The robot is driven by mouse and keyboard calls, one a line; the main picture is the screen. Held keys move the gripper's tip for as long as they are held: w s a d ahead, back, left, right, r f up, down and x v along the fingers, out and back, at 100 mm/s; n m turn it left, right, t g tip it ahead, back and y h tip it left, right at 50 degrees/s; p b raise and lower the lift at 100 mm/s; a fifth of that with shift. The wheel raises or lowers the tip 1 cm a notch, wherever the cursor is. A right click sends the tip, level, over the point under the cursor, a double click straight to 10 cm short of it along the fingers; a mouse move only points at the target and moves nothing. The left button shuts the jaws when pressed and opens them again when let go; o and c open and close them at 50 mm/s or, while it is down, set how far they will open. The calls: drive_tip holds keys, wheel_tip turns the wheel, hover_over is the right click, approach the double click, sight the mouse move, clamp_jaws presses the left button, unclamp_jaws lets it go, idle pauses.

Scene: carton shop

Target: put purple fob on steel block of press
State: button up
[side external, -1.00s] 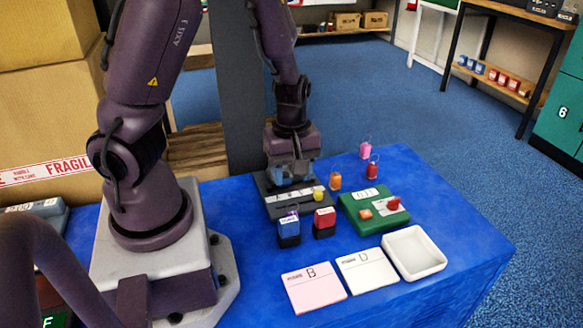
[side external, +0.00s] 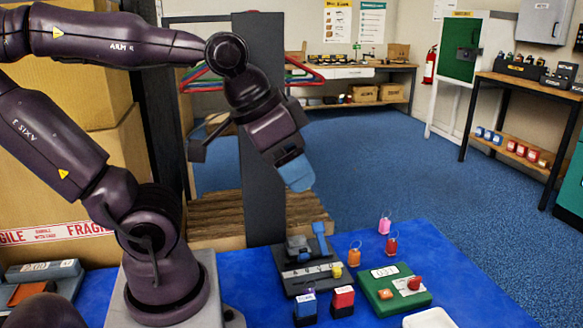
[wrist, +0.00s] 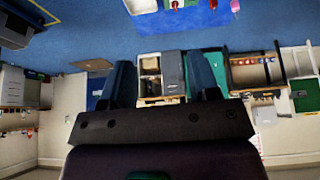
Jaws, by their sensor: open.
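My gripper (side external: 295,174) is raised high above the table in the side view, with blue fingers, apart and empty. In the wrist view it is open (wrist: 162,82), with nothing between its fingers. The press (side external: 308,274) is a dark base with a blue lever (side external: 320,238) and a pale lettered strip. A grey block (side external: 298,243), apparently its steel block, stands at its back; details are small. A small purple patch (side external: 311,291), apparently the purple fob, shows behind a blue block (side external: 305,309) and is mostly hidden. My gripper is well above both.
A red block (side external: 342,303) stands beside the blue one. Orange (side external: 354,254), red (side external: 391,245) and pink (side external: 384,224) fobs stand right of the press. Cartons stand behind my arm.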

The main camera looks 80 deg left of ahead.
drive_tip(key=shift+s+r, duration=0.1)
drive_tip(key=shift+r, duration=0.05)
drive_tip(key=m+g, duration=0.6)
drive_tip(key=m, duration=1.2)
hover_over(310, 291)
drive_tip(key=f, duration=2.7)
drive_tip(key=shift+s+d+f, duration=0.1)
drive_tip(key=shift+s+f, duration=0.05)
drive_tip(key=shift+s, duration=0.25)
drive_tip(key=shift+w+f, duration=0.2)
drive_tip(key=shift+f, duration=1.15)
drive_tip(key=shift+w+f, duration=0.15)
drive_tip(key=shift+f, duration=1.2)
